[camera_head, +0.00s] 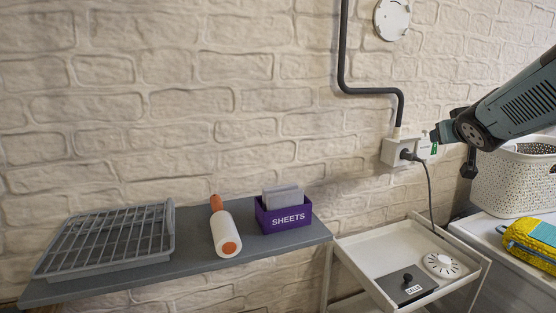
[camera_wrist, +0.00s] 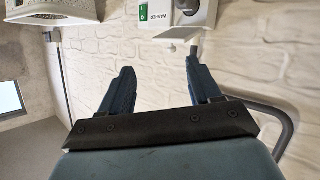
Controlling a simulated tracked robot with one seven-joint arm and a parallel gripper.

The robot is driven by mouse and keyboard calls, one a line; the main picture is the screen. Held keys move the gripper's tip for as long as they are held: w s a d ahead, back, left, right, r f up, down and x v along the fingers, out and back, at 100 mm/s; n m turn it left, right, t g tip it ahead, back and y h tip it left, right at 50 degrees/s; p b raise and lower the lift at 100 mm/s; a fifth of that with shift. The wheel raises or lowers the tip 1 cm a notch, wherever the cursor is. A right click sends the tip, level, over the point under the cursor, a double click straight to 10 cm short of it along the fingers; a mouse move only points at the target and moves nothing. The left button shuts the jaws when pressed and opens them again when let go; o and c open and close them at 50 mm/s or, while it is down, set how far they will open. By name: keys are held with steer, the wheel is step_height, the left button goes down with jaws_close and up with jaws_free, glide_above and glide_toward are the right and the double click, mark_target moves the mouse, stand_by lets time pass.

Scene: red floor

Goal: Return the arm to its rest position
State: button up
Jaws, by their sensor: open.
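My gripper (camera_head: 436,134) is at the right of the head view, at the end of my arm, which reaches in from the right edge. It is in front of the white socket box (camera_head: 396,151) on the brick wall. In the wrist view my gripper (camera_wrist: 160,67) shows two dark fingers spread apart with nothing between them. The wall lies beyond the fingers, and the socket box (camera_wrist: 182,18) with a green label shows upside down at the top. I cannot tell the exact gap between fingers and box.
A white patterned basket (camera_head: 512,185) stands below my arm, with a yellow cloth item (camera_head: 530,240) in front. A white tray cart (camera_head: 395,245) is below the socket. A grey shelf (camera_head: 190,262) holds a rack (camera_head: 110,240), a roller (camera_head: 226,235) and a purple box (camera_head: 284,215). Open space lies left of my gripper.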

steer(key=s+a+f+g+y, duration=0.2)
steer(key=s+a+f+g, duration=0.1)
steer(key=s+a, duration=0.6)
steer(key=s+a+f+g+y, duration=0.2)
steer(key=s+a+f+g, duration=0.2)
steer(key=s+a, duration=0.5)
steer(key=s+f, duration=0.1)
steer(key=s, duration=0.1)
steer(key=shift+s+f+n, duration=0.35)
steer(key=shift+f+n, duration=0.05)
steer(key=shift+d, duration=0.1)
